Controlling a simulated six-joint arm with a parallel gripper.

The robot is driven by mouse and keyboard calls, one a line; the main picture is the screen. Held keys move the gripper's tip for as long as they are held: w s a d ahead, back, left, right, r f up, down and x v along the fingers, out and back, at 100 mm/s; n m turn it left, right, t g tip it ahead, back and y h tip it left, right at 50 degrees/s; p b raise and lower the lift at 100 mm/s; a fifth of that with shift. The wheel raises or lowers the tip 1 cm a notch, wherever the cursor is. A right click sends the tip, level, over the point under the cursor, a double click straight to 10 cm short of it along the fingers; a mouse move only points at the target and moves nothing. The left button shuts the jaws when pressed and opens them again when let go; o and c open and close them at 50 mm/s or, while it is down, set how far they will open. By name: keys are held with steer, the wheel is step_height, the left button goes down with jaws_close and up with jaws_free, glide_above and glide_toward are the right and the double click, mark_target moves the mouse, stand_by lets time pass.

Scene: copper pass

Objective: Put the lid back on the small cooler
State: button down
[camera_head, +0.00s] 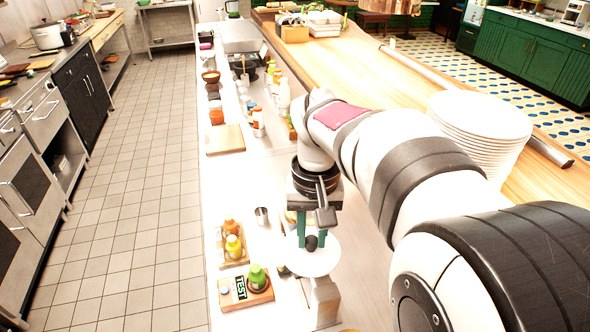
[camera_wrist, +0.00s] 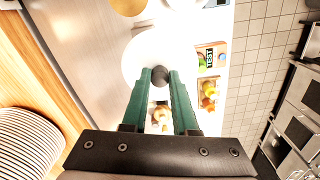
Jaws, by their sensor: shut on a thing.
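My gripper (camera_head: 312,238) is shut on the dark round knob of a white disc-shaped lid (camera_head: 318,262). In the wrist view, the green fingers of my gripper (camera_wrist: 160,74) close on both sides of the knob, and the white lid (camera_wrist: 150,48) spreads out beyond them. The lid looks roughly level over the counter. I cannot tell whether it touches anything below. A grey box-shaped thing (camera_head: 325,302) stands at the lid's near side, partly covered by it; I cannot tell whether it is the small cooler. No cooler opening shows clearly.
A tray with orange and yellow bottles (camera_head: 233,246) and a board with a green bottle (camera_head: 257,278) lie left of the lid. A metal cup (camera_head: 262,216) stands behind them. A plate stack (camera_head: 478,132) is at right. Bare counter (camera_head: 228,183) lies farther back.

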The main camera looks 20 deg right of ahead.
mark_target(291, 247)
steer(key=a+r+n, duration=0.1)
steer(key=w+a+r+n, duration=0.1)
steer(key=a, duration=0.1)
steer(key=shift+w+a+r+n, duration=0.15)
steer(key=shift+r+n, duration=0.25)
steer(key=shift+a+r, duration=0.1)
steer(key=shift+a, duration=0.25)
steer(key=s+a+f+m, duration=0.2)
steer(key=s+f+m, duration=0.2)
steer(key=s+f, duration=0.2)
steer(key=s+a+f+m, duration=0.2)
steer(key=s+f+m, duration=0.2)
steer(key=f, duration=0.7)
steer(key=shift+s+f+m, duration=0.2)
steer(key=shift+s+m, duration=0.1)
steer(key=shift+s, duration=0.65)
steer(key=shift+f, duration=0.15)
steer(key=c, duration=0.6)
jaws_free()
steer(key=o, duration=0.5)
